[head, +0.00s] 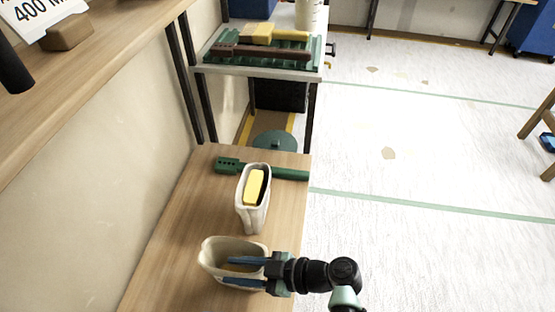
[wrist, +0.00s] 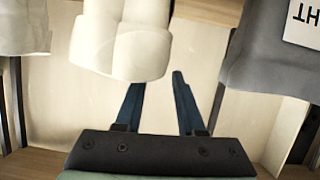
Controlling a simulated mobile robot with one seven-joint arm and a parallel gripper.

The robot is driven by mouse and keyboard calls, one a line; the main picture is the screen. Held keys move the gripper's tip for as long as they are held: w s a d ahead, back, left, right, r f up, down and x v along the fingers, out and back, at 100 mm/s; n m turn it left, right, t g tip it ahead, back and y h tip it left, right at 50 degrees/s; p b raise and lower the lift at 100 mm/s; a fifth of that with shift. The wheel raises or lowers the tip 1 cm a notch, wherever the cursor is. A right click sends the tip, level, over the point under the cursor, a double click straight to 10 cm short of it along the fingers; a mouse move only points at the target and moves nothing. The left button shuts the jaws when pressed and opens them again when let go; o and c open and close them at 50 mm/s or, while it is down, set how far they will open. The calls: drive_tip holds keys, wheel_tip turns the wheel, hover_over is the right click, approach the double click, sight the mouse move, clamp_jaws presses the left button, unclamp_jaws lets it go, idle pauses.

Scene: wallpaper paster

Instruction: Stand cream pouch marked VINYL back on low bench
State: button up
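A cream pouch (head: 212,262) with a wide open mouth is at the near part of the low bench (head: 190,215). No VINYL marking is readable on it. My gripper (head: 227,271) reaches it from the right, with its two blue fingers apart. The upper finger overlaps the mouth and the lower one crosses the near side. In the wrist view, a pale bulging pouch (wrist: 122,45) covers the tip of the left finger, while the right fingertip shows clear beside it (wrist: 160,80). I cannot tell whether either finger touches it.
A white pouch (head: 251,217) holding a yellow block (head: 255,187) stands just beyond. A green tool (head: 290,174) lies behind it. A grey item with an upside-down label (wrist: 270,65) is at the right of the wrist view. Open floor (head: 420,150) lies right of the bench.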

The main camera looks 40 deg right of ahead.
drive_tip(key=v, duration=1.1)
drive_tip(key=shift+s+d, duration=0.2)
drive_tip(key=shift+d, duration=0.1)
drive_tip(key=w+d+r+m+t+h, duration=0.1)
drive_tip(key=w+r+m+h, duration=0.35)
drive_tip(key=w+r, duration=0.9)
drive_tip(key=w+a+r+t+h, duration=0.2)
drive_tip(key=w+r+t+h, duration=0.15)
drive_tip(key=w+r, duration=0.65)
drive_tip(key=s+a+r+m+t+h, duration=0.1)
drive_tip(key=a+r+t, duration=0.15)
drive_tip(key=r, duration=0.45)
drive_tip(key=s+a+r+m+t+h, duration=0.1)
drive_tip(key=a+r, duration=0.2)
drive_tip(key=r, duration=0.5)
drive_tip(key=s+a+r+m+t, duration=0.1)
drive_tip(key=s+a+r+t, duration=0.2)
drive_tip(key=r, duration=0.4)
drive_tip(key=s+a+r+m+t, duration=0.1)
drive_tip(key=s+a+r+t, duration=0.2)
drive_tip(key=s+r, duration=0.3)
drive_tip(key=s+a+r+m+t, duration=0.1)
drive_tip(key=s+a+r+t, duration=0.2)
drive_tip(key=r, duration=0.7)
drive_tip(key=shift+s+a+r+y, duration=0.25)
drive_tip(key=shift+s+a, duration=0.45)
drive_tip(key=shift+s, duration=0.4)
